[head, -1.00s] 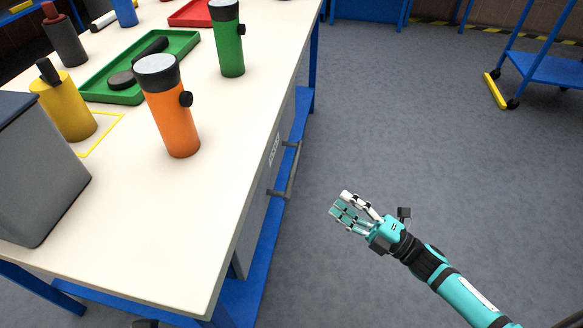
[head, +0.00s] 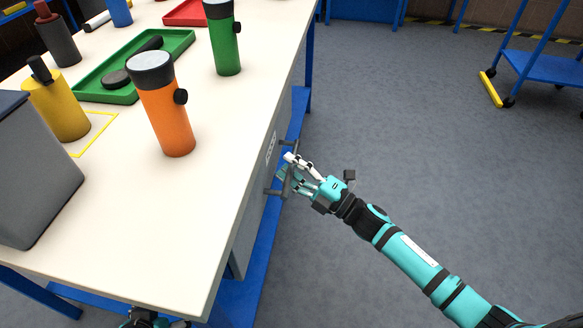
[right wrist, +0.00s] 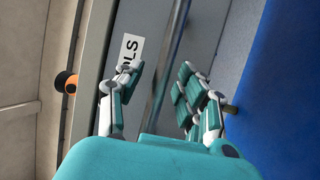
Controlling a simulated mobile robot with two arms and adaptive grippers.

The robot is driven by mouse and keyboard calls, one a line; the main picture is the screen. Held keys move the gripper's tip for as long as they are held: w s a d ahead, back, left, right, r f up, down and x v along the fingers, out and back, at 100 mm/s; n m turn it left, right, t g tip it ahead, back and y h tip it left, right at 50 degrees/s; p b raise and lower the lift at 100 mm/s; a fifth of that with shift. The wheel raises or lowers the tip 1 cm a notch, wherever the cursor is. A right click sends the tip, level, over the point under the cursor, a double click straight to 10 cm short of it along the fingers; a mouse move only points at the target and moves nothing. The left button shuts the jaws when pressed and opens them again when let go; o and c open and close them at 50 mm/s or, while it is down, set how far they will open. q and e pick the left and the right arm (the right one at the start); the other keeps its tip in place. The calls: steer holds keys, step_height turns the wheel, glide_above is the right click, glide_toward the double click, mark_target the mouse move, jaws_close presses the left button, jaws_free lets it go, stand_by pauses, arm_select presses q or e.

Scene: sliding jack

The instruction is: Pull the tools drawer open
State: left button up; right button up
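The tools drawer (head: 264,170) is in the grey cabinet under the right side of the workbench and looks shut. Its label shows "OLS" in the right wrist view (right wrist: 130,50). Its dark bar handle (head: 273,191) sticks out from the front and also shows in the right wrist view (right wrist: 173,50). My right gripper (head: 287,170) is at the handle. In the right wrist view its fingers (right wrist: 158,88) are open, on either side of the bar; contact is unclear. My left gripper (head: 150,320) shows only as a sliver at the bottom edge.
The workbench top (head: 215,130) holds an orange flashlight (head: 165,110), a green flashlight (head: 225,45), a green tray (head: 175,52), a yellow bottle (head: 60,108) and a grey bin (head: 35,175). The floor (head: 400,140) right of the bench is clear. A blue cart (head: 550,68) stands farther back.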

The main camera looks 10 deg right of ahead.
jaws_close()
steer(key=shift+d, duration=0.1)
stand_by(0.4)
arm_select(q)
steer(key=s+g, duration=0.1)
steer(key=s+a+f, duration=0.1)
steer(key=s, duration=0.1)
steer(key=s+g+p, duration=0.1)
steer(key=shift+s+a+f+g+y, duration=0.15)
steer(key=shift+s+a+g+y, duration=0.05)
steer(key=shift+s+g+y, duration=0.1)
arm_select(e)
steer(key=s+d, duration=0.4)
steer(key=d, duration=0.7)
steer(key=s+d, duration=0.5)
steer(key=d, duration=0.6)
steer(key=shift+s+d, duration=0.2)
steer(key=shift+d, duration=0.1)
jaws_free()
